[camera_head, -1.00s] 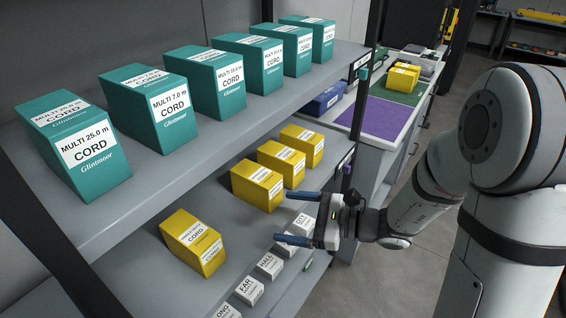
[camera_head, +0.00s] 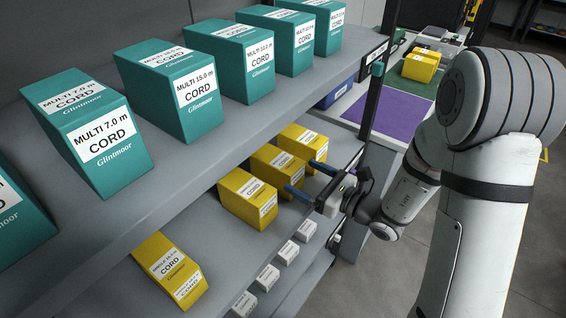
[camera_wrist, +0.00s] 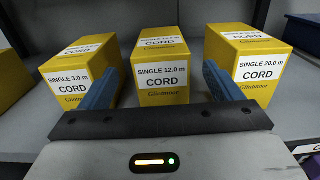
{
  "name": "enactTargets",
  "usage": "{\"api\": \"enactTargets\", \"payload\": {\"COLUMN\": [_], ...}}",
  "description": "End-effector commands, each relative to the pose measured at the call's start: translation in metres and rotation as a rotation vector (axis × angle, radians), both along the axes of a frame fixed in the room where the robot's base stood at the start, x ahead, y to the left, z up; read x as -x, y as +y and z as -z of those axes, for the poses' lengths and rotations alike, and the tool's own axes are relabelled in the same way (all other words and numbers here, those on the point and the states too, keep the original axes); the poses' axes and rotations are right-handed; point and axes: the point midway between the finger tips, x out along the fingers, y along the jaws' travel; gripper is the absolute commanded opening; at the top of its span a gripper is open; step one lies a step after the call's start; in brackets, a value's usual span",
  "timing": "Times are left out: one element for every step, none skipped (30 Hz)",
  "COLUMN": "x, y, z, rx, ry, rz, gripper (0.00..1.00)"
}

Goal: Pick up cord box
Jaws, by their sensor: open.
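Several yellow cord boxes stand on the lower shelf. The middle one of a group of three, labelled SINGLE 12.0 m (camera_wrist: 162,72), is straight ahead in the wrist view; it also shows in the head view (camera_head: 274,162). The SINGLE 3.0 m box (camera_wrist: 76,77) is on its left and the SINGLE 20.0 m box (camera_wrist: 247,62) on its right. My gripper (camera_head: 299,176) is open and empty at the front of the middle box. Its blue fingers, also in the wrist view (camera_wrist: 159,80), point toward the gaps on either side of that box. Contact cannot be told.
Teal MULTI cord boxes (camera_head: 186,92) line the upper shelf (camera_head: 175,165) above. Another yellow box (camera_head: 170,270) stands nearer on the lower shelf. Small white boxes (camera_head: 268,277) sit along a lower ledge. A dark shelf post (camera_head: 371,100) rises right of my gripper.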

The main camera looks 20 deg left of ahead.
Motion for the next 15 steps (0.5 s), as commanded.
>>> {"api": "enactTargets", "payload": {"x": [-0.001, -0.002, -0.003, -0.005, -0.006, -0.008, -0.009, -0.010, -0.012, -0.014, -0.015, -0.018, -0.020, -0.022, -0.024], "y": [0.003, 0.006, 0.009, 0.012, 0.016, 0.019, 0.022, 0.025, 0.029, 0.032, 0.036, 0.042, 0.046, 0.051, 0.056], "z": [0.000, -0.001, -0.001, -0.001, -0.001, -0.001, -0.001, -0.002, -0.002, -0.003, -0.004, -0.005, -0.006, -0.007, -0.006], "rx": [0.000, 0.000, 0.000, 0.000, -0.001, -0.001, -0.001, 0.000, 0.000, 0.001, 0.000, -0.001, -0.001, -0.001, 0.000], "ry": [0.000, 0.000, 0.000, 0.000, 0.000, 0.000, 0.000, 0.000, 0.001, 0.001, 0.000, -0.001, 0.000, -0.001, -0.001], "rz": [-0.002, -0.002, -0.001, -0.002, -0.002, -0.001, 0.000, 0.000, 0.001, 0.001, 0.001, 0.000, 0.001, 0.001, 0.001], "gripper": [0.85, 0.85, 0.85, 0.85, 0.85, 0.85, 0.85, 0.85, 0.85, 0.85, 0.85, 0.85, 0.85, 0.85, 0.85]}}
